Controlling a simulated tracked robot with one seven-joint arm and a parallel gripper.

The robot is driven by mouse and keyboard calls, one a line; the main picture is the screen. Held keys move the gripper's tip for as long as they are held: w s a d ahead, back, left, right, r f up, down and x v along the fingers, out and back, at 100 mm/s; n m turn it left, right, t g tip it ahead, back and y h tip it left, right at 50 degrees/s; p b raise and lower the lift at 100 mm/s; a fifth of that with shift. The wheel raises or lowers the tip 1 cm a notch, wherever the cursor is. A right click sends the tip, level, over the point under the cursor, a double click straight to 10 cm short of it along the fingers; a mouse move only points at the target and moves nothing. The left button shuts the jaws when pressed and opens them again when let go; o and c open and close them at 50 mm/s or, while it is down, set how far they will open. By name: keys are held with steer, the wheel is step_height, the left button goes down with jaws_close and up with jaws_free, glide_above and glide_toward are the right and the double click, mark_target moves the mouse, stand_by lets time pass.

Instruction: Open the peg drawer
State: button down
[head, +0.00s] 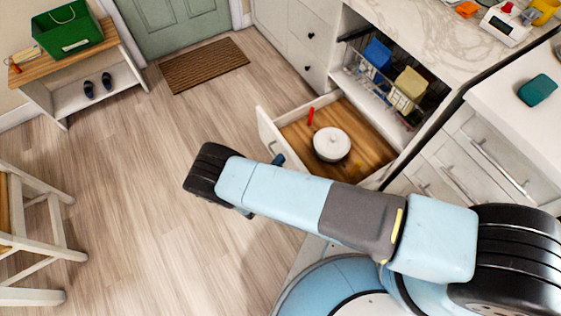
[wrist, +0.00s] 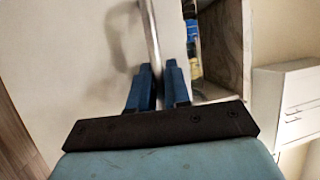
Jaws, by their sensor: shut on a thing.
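A low, wide drawer (head: 263,126) under the counter stands pulled out, with a white front and a brown wood floor. My gripper (head: 279,159) is at the drawer's front, mostly hidden behind my arm in the head view. In the wrist view my gripper (wrist: 160,75) has its two blue fingers shut on a metal bar handle (wrist: 152,38), which runs along the pale drawer front (wrist: 75,60). No pegs can be made out.
Above the drawer is an open compartment with a wire rack (head: 395,95) holding a blue and a yellow item. A bench (head: 65,85) with a green crate (head: 68,28) and a stool (head: 35,235) stand left. The floor between is clear.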

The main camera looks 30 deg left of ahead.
steer(key=shift+s+d+f, duration=0.25)
steer(key=shift+f, duration=0.05)
steer(key=c, duration=1.4)
jaws_free()
steer(key=shift+o, duration=1.2)
steer(key=shift+a+r, duration=0.1)
steer(key=shift+w+a, duration=0.1)
steer(key=v, duration=1.4)
steer(key=shift+w, duration=0.15)
